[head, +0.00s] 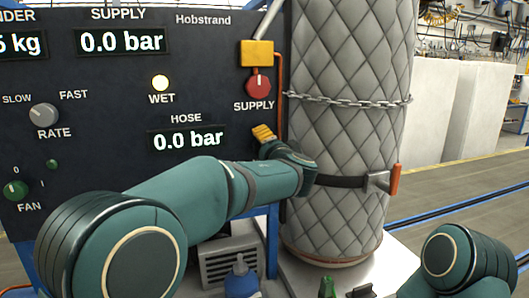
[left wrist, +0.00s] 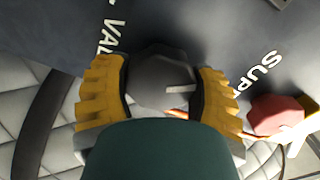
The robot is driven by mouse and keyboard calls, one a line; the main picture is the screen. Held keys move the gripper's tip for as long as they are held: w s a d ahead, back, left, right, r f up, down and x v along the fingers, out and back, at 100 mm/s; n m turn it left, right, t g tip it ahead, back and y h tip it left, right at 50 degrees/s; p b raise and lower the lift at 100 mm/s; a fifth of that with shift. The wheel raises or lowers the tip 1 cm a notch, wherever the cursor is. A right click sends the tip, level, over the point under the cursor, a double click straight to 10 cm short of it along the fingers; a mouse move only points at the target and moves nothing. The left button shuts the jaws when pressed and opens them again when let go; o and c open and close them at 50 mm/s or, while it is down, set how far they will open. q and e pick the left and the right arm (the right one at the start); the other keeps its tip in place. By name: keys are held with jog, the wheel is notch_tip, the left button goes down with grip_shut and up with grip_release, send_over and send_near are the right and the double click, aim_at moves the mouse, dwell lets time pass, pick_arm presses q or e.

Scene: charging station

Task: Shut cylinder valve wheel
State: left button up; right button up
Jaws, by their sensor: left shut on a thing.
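The cylinder valve wheel does not show; the cylinder (head: 345,140) in its quilted grey jacket runs out of the top of the head view. My left gripper (head: 264,133) is at the panel, below the red SUPPLY knob (head: 258,85) and left of the cylinder. In the left wrist view its yellow fingers (left wrist: 163,92) are shut on a dark grey knob (left wrist: 160,72) with a white pointer mark, beside a partly cut label reading "VAL". The red knob (left wrist: 276,114) sits clear to the right there. My right arm shows at the lower right; its gripper is out of view.
The dark panel (head: 110,90) shows 0.0 bar for supply and hose, and a lit WET lamp (head: 160,83). A chain (head: 350,102) and a dark strap (head: 340,182) cross the cylinder. Pale blocks (head: 480,100) stand behind at right, with open floor in front.

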pick_arm(q)
jog(key=m, duration=0.3)
jog(key=shift+f+m, duration=0.1)
jog(key=shift+m, duration=1.7)
jog(key=o, duration=1.2)
jog(key=v, duration=1.2)
